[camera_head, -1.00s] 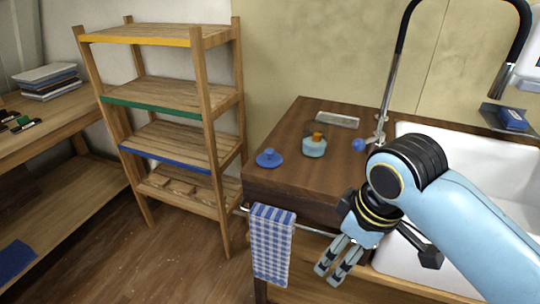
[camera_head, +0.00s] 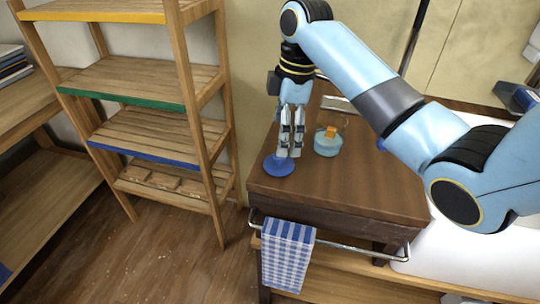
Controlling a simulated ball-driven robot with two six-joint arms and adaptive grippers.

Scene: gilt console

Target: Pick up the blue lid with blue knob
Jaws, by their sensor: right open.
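The blue lid (camera_head: 279,166) lies flat on the left part of the dark wooden counter top. The fingers hide the lid's knob. The gripper is open, and I cannot tell whether the fingers touch the knob. My left gripper is not in view.
A light blue jar with an orange knob (camera_head: 328,142) stands close to the right of my fingers. The wooden counter (camera_head: 340,190) is clear at the front. A checkered towel (camera_head: 287,256) hangs from its rail. A wooden shelf (camera_head: 140,110) stands to the left.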

